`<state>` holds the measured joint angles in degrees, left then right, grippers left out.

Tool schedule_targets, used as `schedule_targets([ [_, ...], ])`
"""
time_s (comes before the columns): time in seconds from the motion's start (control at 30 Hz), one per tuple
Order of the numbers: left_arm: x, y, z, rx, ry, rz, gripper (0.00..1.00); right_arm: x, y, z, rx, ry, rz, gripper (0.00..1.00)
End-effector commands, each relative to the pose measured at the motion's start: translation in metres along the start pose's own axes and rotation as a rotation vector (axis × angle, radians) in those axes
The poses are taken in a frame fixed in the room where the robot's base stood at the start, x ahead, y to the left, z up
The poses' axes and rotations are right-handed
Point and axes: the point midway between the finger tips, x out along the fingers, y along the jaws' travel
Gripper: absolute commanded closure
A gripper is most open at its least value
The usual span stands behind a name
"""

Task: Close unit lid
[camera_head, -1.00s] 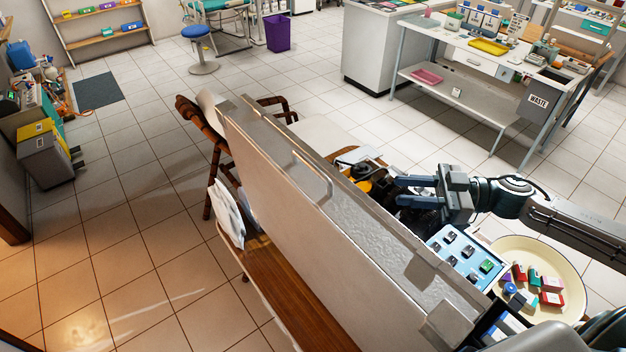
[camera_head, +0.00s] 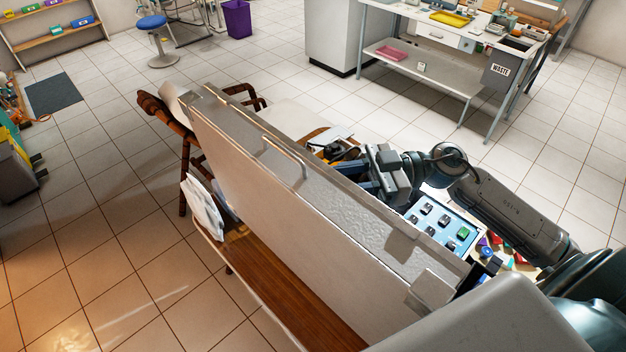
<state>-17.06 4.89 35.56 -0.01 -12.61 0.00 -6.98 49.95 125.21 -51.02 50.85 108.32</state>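The unit lid (camera_head: 290,215) is a large silver-grey metal panel. It stands upright and open, running from upper left to lower right, with a handle (camera_head: 287,155) and latch plates along its top edge. My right gripper (camera_head: 358,178) comes in from the right, on the unit side of the lid, with its fingers pointing left close to the lid's inner side. The lid's edge partly hides the fingertips, and I cannot tell whether they touch it. The unit's blue panel (camera_head: 448,221) with dark buttons and a green one shows behind the lid. My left gripper is not in view.
Small coloured items (camera_head: 492,243) lie right of the panel. A lab table (camera_head: 430,65) stands at the back.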

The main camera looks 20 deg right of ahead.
Motion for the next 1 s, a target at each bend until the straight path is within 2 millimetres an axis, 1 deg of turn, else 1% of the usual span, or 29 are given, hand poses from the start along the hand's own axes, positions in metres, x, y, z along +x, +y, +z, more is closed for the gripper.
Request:
schedule_targets([
  [0.03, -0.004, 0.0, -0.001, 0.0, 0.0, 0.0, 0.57, 0.004, 0.0, -0.003, -0.001, 0.006, 0.0, 0.67],
  [0.3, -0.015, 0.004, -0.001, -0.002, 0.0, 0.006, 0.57, 0.027, 0.001, -0.003, 0.001, 0.005, 0.002, 0.67],
  [0.53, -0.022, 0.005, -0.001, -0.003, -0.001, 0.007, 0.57, 0.043, 0.001, -0.002, 0.001, 0.003, 0.001, 0.67],
  [0.7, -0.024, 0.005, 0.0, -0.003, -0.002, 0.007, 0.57, 0.049, 0.001, -0.001, 0.001, 0.001, 0.001, 0.67],
  [1.0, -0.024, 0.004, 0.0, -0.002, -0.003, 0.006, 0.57, 0.05, 0.001, 0.0, 0.001, -0.001, 0.001, 0.67],
])
